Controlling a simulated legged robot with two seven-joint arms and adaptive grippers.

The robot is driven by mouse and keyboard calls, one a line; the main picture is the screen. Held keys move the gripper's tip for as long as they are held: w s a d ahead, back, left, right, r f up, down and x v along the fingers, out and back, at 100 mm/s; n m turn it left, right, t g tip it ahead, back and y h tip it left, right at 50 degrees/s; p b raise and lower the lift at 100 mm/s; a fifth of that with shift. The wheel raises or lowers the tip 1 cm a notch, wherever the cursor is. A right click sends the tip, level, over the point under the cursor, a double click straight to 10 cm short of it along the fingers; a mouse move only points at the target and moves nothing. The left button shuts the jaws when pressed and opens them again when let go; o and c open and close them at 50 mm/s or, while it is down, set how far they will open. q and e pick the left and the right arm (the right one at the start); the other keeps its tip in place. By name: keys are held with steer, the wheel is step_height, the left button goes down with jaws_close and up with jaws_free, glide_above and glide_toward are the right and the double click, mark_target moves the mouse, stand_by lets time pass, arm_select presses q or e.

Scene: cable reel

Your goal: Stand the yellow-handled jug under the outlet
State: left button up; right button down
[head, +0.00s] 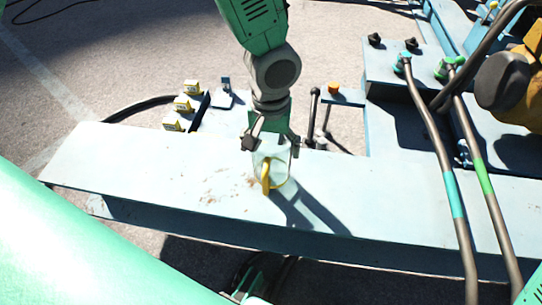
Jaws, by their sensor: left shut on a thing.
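The jug (279,165) is a clear vessel with a yellow handle (266,178) that faces the camera. It looks upright. It is at the pale blue beam (150,165), near its middle; I cannot tell whether its base touches the top or hangs just above it. My left gripper (270,142) points down from above and is shut on the jug near its rim. I cannot make out the outlet for certain in the head view.
Three yellow-labelled blocks (182,104) sit behind the beam, left of the gripper. Levers (312,115) and an orange knob (333,88) stand close behind it. Hoses with teal (452,195) and green (484,178) bands cross the beam at right. The beam's left part is clear.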

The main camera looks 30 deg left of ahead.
arm_select(q)
steer(key=shift+f+b, duration=0.3)
steer(key=shift+f, duration=1.05)
steer(key=shift+a, duration=0.35)
steer(key=o, duration=1.6)
steer(key=shift+a, duration=0.1)
steer(key=shift+c, duration=0.2)
